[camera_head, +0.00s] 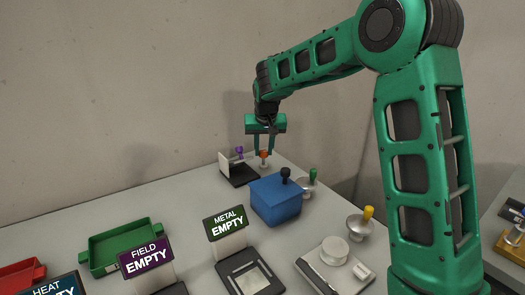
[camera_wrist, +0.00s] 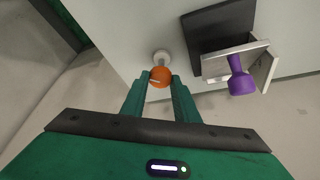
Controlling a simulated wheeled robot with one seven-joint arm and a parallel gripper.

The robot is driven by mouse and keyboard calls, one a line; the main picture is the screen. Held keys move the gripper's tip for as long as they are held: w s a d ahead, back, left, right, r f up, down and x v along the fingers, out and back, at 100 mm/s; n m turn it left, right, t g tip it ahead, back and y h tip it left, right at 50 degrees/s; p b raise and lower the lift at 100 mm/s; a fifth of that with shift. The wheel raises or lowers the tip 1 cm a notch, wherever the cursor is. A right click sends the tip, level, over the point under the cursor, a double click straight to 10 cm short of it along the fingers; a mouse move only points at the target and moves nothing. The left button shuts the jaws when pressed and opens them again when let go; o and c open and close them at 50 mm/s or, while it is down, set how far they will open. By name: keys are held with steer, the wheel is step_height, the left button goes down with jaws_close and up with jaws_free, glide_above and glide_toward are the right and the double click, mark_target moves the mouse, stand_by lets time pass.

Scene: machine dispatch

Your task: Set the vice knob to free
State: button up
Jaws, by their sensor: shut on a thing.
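My gripper (camera_head: 264,149) is at the far end of the table, pointing down. Its green fingers are shut on an orange knob (camera_head: 263,154). In the wrist view the orange knob (camera_wrist: 160,77) sits between the fingertips (camera_wrist: 160,80), with a pale mark on it and a pale round foot (camera_wrist: 162,57) behind it. Next to it stands a device with a dark base (camera_head: 240,174), upright pale plates and a purple knob (camera_wrist: 241,82), which looks like the vice. No label shows which setting the orange knob is on.
A blue box (camera_head: 275,203) with a black knob stands close in front. Green-topped (camera_head: 313,175) and yellow-topped (camera_head: 368,213) knobs stand to the right. A wall stands behind.

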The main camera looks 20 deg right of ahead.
steer(key=shift+n, duration=0.4)
steer(key=n, duration=0.1)
steer(key=n+y, duration=0.1)
steer(key=n, duration=0.1)
steer(key=shift+d+y, duration=0.2)
steer(key=shift+y, duration=0.1)
steer(key=shift+d+n+g+y, duration=0.1)
steer(key=shift+n+g+y, duration=0.35)
steer(key=shift+n, duration=1.55)
steer(key=shift+y, duration=0.25)
steer(key=o, duration=1.1)
steer(key=shift+c, duration=0.2)
steer(key=v, duration=1)
steer(key=shift+s+r, duration=0.2)
steer(key=shift+r, duration=0.1)
steer(key=shift+d, duration=0.1)
